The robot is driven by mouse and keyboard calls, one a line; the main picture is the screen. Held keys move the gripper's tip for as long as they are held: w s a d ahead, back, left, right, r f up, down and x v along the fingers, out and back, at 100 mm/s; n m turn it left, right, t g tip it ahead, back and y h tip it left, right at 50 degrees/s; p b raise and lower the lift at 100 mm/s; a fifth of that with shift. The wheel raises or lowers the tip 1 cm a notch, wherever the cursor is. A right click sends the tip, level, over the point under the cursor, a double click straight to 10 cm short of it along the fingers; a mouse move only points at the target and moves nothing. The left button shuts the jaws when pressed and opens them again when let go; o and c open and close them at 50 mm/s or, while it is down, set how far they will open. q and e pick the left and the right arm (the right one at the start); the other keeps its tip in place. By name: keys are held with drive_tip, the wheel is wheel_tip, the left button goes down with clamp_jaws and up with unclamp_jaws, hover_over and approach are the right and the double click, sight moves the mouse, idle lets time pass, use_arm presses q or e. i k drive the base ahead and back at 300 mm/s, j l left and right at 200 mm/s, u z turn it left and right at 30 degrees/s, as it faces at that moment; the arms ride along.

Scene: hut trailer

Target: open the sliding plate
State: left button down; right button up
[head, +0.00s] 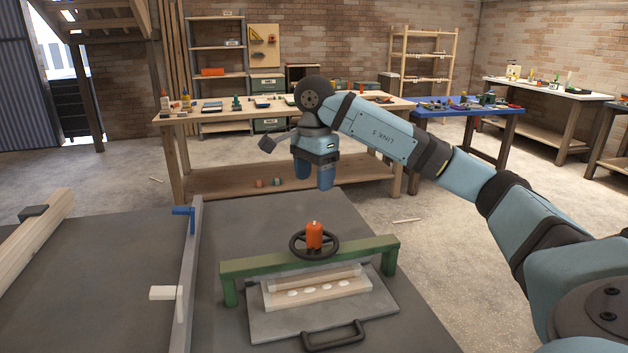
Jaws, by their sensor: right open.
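The sliding plate (272,326) is a flat grey sheet on the dark table. It lies under the green frame (312,256) and extends out in front of it, with a black bow handle (333,336) at its near edge. A wooden mould with a clear top and several white oval shapes (316,290) sits on the plate. A black handwheel with an orange knob (314,236) stands on the frame. My right gripper (314,179) has blue fingers pointing down, apart and empty. It hangs above and beyond the handwheel, far from the handle. My left gripper does not show.
To the left, a grey rail (188,265) with a blue lever (183,211) and a white block (165,293) runs along the table, beside a wooden beam (32,240). The table in front of the frame's left leg is bare. Workbenches stand behind.

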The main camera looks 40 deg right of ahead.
sight(301, 321)
drive_tip(key=k, duration=1)
